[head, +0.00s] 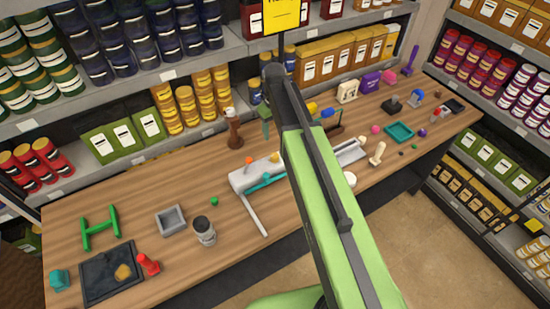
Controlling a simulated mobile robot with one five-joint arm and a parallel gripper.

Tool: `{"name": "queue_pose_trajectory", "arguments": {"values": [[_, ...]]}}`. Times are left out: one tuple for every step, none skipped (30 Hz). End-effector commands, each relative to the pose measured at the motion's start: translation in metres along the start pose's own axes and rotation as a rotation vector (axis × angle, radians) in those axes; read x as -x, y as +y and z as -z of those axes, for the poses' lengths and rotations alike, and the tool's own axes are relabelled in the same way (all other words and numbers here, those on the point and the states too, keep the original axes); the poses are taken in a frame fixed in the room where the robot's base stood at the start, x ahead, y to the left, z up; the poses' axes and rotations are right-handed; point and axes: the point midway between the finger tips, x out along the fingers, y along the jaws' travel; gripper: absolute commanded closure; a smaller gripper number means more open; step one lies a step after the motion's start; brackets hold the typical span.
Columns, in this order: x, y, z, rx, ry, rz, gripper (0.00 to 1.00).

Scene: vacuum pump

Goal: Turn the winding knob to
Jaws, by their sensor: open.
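I cannot clearly make out a winding knob. A white device (243,178) with a long pale bar and a teal part lies mid-bench, partly behind my arm. Small orange (250,160) and yellow (275,157) pieces show on or beside it; I cannot tell whether either is a knob. My green arm reaches up across the middle of the picture and over the bench. My gripper cannot be made out; the arm's far end is against the shelves, and a small green part hangs beside it.
The wooden bench (180,262) carries a grey square tray (171,220), a dark can (203,231), a green frame (100,228) and a black tray (98,284) at left. Right of my arm are a teal tray (399,132) and several small items. Stocked shelves stand behind and at right.

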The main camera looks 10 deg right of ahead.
Motion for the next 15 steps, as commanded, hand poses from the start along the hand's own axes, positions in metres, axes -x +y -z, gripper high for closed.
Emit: {"name": "queue_pose_trajectory", "arguments": {"values": [[-0.021, 0.0, 0.0, 0.0, 0.0, 0.0, 0.45], [-0.028, 0.0, 0.0, 0.0, 0.0, 0.0, 0.45], [-0.036, 0.0, 0.0, 0.0, 0.0, 0.0, 0.45], [-0.042, 0.0, 0.0, 0.0, 0.0, 0.0, 0.45], [-0.048, 0.0, 0.0, 0.0, 0.0, 0.0, 0.45], [-0.056, 0.0, 0.0, 0.0, 0.0, 0.0, 0.45], [-0.062, 0.0, 0.0, 0.0, 0.0, 0.0, 0.45], [-0.069, 0.0, 0.0, 0.0, 0.0, 0.0, 0.45], [-0.076, -0.001, 0.0, 0.0, 0.0, 0.0, 0.45], [-0.083, -0.001, 0.0, 0.0, 0.0, 0.0, 0.45], [-0.089, -0.001, 0.0, 0.0, 0.0, 0.0, 0.45], [-0.097, -0.001, 0.0, 0.0, 0.0, 0.0, 0.45], [-0.103, -0.001, 0.0, 0.0, 0.0, 0.0, 0.45], [-0.109, -0.001, 0.0, 0.001, 0.0, 0.0, 0.45], [-0.116, -0.001, 0.0, 0.001, 0.0, 0.0, 0.45]]}}
